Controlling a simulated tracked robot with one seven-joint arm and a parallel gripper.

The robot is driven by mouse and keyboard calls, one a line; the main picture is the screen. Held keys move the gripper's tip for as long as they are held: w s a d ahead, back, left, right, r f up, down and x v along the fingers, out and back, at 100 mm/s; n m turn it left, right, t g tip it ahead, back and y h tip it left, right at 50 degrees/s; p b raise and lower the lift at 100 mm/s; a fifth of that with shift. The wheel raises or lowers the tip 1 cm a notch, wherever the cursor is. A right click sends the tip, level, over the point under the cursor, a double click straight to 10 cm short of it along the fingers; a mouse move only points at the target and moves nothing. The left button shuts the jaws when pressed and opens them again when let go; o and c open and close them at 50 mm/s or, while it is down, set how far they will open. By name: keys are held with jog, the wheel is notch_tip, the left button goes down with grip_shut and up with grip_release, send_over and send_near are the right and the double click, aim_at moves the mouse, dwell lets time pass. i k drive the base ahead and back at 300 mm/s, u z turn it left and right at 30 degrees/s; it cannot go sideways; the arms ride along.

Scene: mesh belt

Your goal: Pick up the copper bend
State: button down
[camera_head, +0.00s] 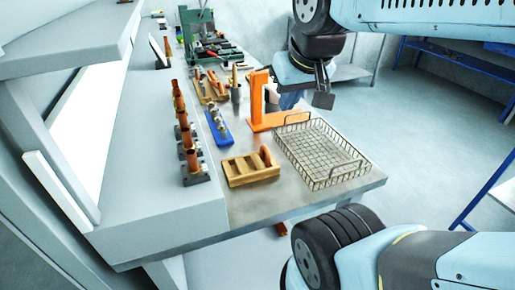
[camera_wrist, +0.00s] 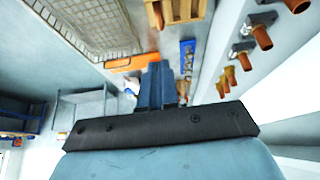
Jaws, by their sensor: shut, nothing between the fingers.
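A copper-coloured bend (camera_head: 265,156) stands as an arch at the right end of a slatted wooden block (camera_head: 240,172) near the front of the metal bench. The wooden block also shows at the top of the wrist view (camera_wrist: 182,10). My gripper (camera_head: 290,102) is above the bench, behind the wire basket and beside the orange stand, well away from the bend. In the wrist view its blue fingers (camera_wrist: 156,75) are together with nothing between them. Several copper pipe pieces (camera_head: 187,138) stand in dark holders on the left ledge; they also show in the wrist view (camera_wrist: 262,38).
A wire basket (camera_head: 335,180) sits at the bench's right edge. An orange stand (camera_head: 258,100) rises behind the wooden block. A blue rack (camera_head: 218,127) with small fittings lies left of the stand. Green machinery (camera_head: 197,25) is at the far end. Bare metal shows in front of the basket.

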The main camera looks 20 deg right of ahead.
aim_at(265, 150)
jog(key=z, duration=0.35)
jog(key=k, duration=2.25)
jog(key=u, duration=0.85)
jog(key=i, duration=1)
jog(key=z, duration=0.05)
